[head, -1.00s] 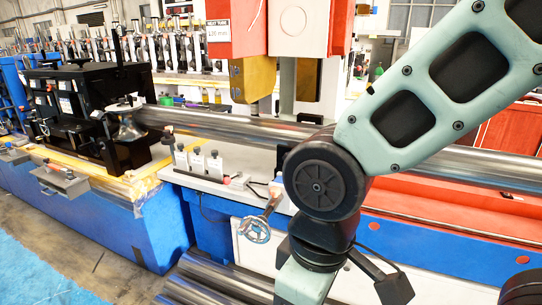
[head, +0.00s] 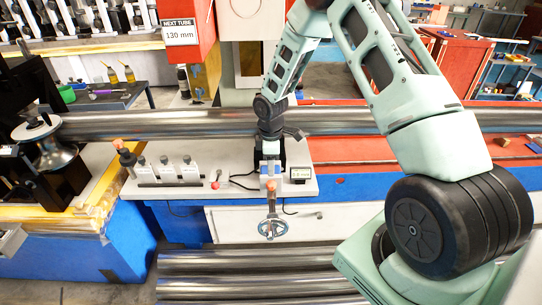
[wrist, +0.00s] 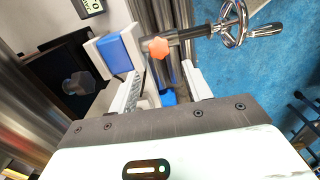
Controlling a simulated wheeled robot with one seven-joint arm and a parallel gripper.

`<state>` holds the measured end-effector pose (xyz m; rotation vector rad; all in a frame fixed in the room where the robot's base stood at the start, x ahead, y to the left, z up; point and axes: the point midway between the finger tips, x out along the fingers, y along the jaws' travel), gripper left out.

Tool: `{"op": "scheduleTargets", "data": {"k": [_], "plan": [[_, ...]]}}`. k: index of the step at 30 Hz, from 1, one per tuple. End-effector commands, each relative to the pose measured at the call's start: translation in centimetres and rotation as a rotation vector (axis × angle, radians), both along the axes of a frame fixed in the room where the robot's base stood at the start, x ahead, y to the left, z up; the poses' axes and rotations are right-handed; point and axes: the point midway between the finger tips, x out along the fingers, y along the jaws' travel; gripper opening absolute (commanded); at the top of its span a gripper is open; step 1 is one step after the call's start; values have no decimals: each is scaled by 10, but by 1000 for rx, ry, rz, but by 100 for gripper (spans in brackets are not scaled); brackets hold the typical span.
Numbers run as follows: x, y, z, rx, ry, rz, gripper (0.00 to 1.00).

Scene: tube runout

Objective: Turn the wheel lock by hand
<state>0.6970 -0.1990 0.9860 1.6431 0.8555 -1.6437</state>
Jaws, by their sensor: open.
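The wheel lock appears to be the orange star-shaped knob (wrist: 158,48) on the dark shaft bracket in the wrist view; it also shows small in the head view (head: 271,185). A metal handwheel (head: 272,228) with a crank handle sits at the shaft's front end, also in the wrist view (wrist: 231,24). My gripper (wrist: 160,76) is open, its pale fingers apart, with the knob just beyond the fingertips, roughly in line with the gap. I see no contact with the knob. In the head view my gripper hangs over the shaft, its fingers small and partly hidden.
A small display box (head: 300,173) stands right of the shaft. A long steel tube (head: 200,122) runs behind. More tubes (head: 230,275) lie below in front.

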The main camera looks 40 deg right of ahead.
Motion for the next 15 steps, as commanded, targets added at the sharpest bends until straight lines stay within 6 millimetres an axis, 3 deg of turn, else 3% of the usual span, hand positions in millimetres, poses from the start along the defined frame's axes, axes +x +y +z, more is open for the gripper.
{"op": "scheduleTargets", "data": {"k": [15], "plan": [[1, -2, -53, 0, -1, 2, 49]]}}
